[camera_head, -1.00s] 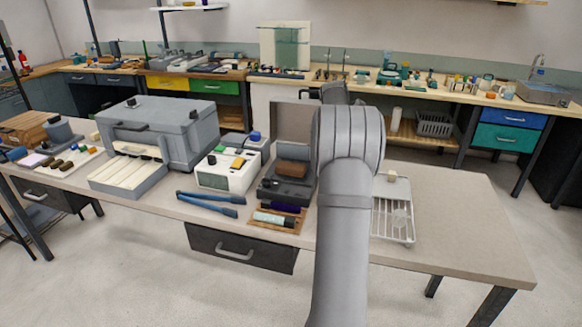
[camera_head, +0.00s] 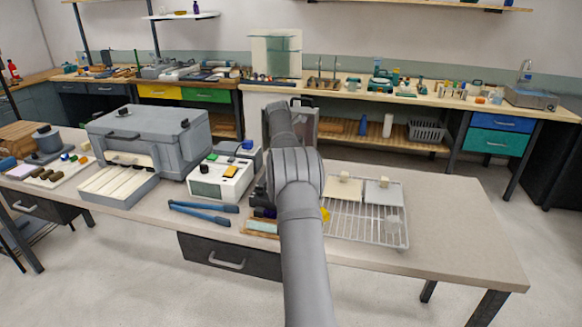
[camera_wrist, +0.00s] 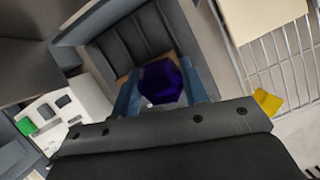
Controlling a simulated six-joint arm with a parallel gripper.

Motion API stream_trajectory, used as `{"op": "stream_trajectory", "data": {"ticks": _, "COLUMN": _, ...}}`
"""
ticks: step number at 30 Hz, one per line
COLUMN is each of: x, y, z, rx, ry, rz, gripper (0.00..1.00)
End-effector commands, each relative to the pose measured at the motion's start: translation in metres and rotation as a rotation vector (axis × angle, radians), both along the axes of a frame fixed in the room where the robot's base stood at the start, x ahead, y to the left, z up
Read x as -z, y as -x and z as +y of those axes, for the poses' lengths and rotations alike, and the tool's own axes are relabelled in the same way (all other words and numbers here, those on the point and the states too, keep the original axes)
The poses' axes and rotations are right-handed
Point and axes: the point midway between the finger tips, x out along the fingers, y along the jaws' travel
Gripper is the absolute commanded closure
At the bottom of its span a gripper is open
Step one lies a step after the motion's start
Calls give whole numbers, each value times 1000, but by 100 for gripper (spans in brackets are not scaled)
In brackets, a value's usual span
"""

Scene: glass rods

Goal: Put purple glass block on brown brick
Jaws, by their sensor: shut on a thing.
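My gripper (camera_wrist: 163,92) has its two blue fingers closed on the sides of a dark purple glass block (camera_wrist: 160,82) in the wrist view. The block shows a many-sided end. Brown edges, apparently of the brown brick (camera_wrist: 125,79), show behind the block, in front of a dark grooved panel. The block overlaps the brick in this view; I cannot tell whether they touch. In the head view my arm hides the gripper and the brick. A dark purple patch (camera_head: 264,212) shows there beside the arm, too small to identify.
A wire rack (camera_head: 350,229) with pale plates stands right of my arm, with a yellow object (camera_wrist: 268,102) near its edge. A white device (camera_head: 220,179) and blue-handled tongs (camera_head: 204,212) lie left. The table's right end is clear.

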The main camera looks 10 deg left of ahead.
Motion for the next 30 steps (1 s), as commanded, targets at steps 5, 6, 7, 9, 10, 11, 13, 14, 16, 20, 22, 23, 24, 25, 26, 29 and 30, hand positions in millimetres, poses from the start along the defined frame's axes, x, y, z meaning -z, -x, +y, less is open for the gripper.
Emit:
{"op": "stream_trajectory", "data": {"ticks": 5, "x": 18, "y": 0, "z": 0, "rx": 0, "ry": 2, "rz": 3, "gripper": 85}}
{"op": "stream_trajectory", "data": {"ticks": 6, "x": 24, "y": 0, "z": 0, "rx": -1, "ry": 1, "rz": 2, "gripper": 85}}
{"op": "stream_trajectory", "data": {"ticks": 7, "x": 29, "y": 1, "z": 0, "rx": -1, "ry": 2, "rz": 3, "gripper": 85}}
{"op": "stream_trajectory", "data": {"ticks": 9, "x": 37, "y": 0, "z": 0, "rx": -2, "ry": 1, "rz": 0, "gripper": 85}}
{"op": "stream_trajectory", "data": {"ticks": 10, "x": 39, "y": 0, "z": 0, "rx": -2, "ry": 1, "rz": 0, "gripper": 85}}
{"op": "stream_trajectory", "data": {"ticks": 11, "x": 40, "y": 0, "z": 0, "rx": -2, "ry": 0, "rz": -1, "gripper": 85}}
{"op": "stream_trajectory", "data": {"ticks": 13, "x": 39, "y": 0, "z": 0, "rx": -1, "ry": 0, "rz": -1, "gripper": 85}}
{"op": "stream_trajectory", "data": {"ticks": 14, "x": 39, "y": 0, "z": 0, "rx": -1, "ry": 0, "rz": -1, "gripper": 85}}
{"op": "stream_trajectory", "data": {"ticks": 16, "x": 39, "y": 0, "z": 0, "rx": -1, "ry": 0, "rz": -1, "gripper": 85}}
{"op": "stream_trajectory", "data": {"ticks": 20, "x": 42, "y": 0, "z": 0, "rx": -1, "ry": -1, "rz": 0, "gripper": 85}}
{"op": "stream_trajectory", "data": {"ticks": 22, "x": 43, "y": 0, "z": 0, "rx": -1, "ry": -1, "rz": 0, "gripper": 53}}
{"op": "stream_trajectory", "data": {"ticks": 23, "x": 43, "y": 0, "z": 0, "rx": -1, "ry": -1, "rz": 0, "gripper": 48}}
{"op": "stream_trajectory", "data": {"ticks": 24, "x": 43, "y": 0, "z": 0, "rx": -1, "ry": -1, "rz": 0, "gripper": 40}}
{"op": "stream_trajectory", "data": {"ticks": 25, "x": 43, "y": 0, "z": 0, "rx": -1, "ry": -1, "rz": 0, "gripper": 38}}
{"op": "stream_trajectory", "data": {"ticks": 26, "x": 43, "y": 0, "z": 0, "rx": -1, "ry": -1, "rz": 0, "gripper": 38}}
{"op": "stream_trajectory", "data": {"ticks": 29, "x": 43, "y": 0, "z": 0, "rx": -1, "ry": -1, "rz": 0, "gripper": 38}}
{"op": "stream_trajectory", "data": {"ticks": 30, "x": 43, "y": 0, "z": 0, "rx": -1, "ry": -1, "rz": 0, "gripper": 38}}
